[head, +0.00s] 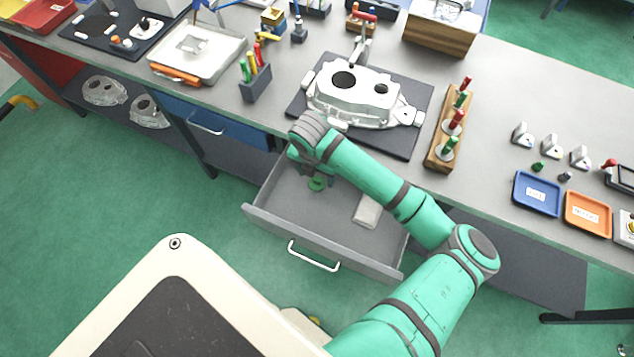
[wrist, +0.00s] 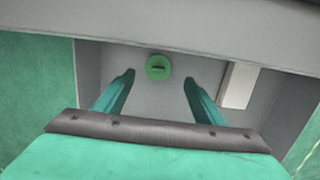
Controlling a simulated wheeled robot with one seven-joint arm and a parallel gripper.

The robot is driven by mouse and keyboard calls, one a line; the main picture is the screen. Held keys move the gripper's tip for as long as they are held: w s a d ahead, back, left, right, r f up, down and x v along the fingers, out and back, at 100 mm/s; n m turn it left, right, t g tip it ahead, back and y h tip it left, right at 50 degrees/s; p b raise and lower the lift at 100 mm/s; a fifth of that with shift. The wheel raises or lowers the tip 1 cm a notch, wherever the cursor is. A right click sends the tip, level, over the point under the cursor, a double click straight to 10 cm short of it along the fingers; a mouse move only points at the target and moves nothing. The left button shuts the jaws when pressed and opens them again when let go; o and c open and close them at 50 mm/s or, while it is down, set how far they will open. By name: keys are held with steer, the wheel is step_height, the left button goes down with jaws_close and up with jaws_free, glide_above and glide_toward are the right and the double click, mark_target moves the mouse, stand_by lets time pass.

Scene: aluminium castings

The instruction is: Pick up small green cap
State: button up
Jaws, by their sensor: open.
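A small round green cap (head: 317,184) with a dark slot on top lies in an open grey drawer (head: 284,213). In the wrist view, the cap (wrist: 158,67) shows on the drawer floor, just beyond and between my two fingertips. My gripper (wrist: 158,80) is open and empty, with its fingers pointing down into the drawer on either side of the line to the cap. In the head view my wrist partly hides the fingers. The gap between fingertips and cap is hard to judge. Another small green piece (head: 537,167) sits on the bench at the right.
A pale block (head: 367,211) lies to the right in the drawer; it also shows in the wrist view (wrist: 240,85). The bench edge overhangs the drawer's back. A casting (head: 350,95) on a dark mat and a wooden rack (head: 440,145) stand above. Drawer floor around the cap is clear.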

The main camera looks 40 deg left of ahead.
mark_target(317, 181)
steer(key=f, duration=0.5)
steer(key=shift+w+a, duration=0.25)
steer(key=shift+w, duration=0.1)
steer(key=c, duration=1.2)
steer(key=shift+o, duration=0.2)
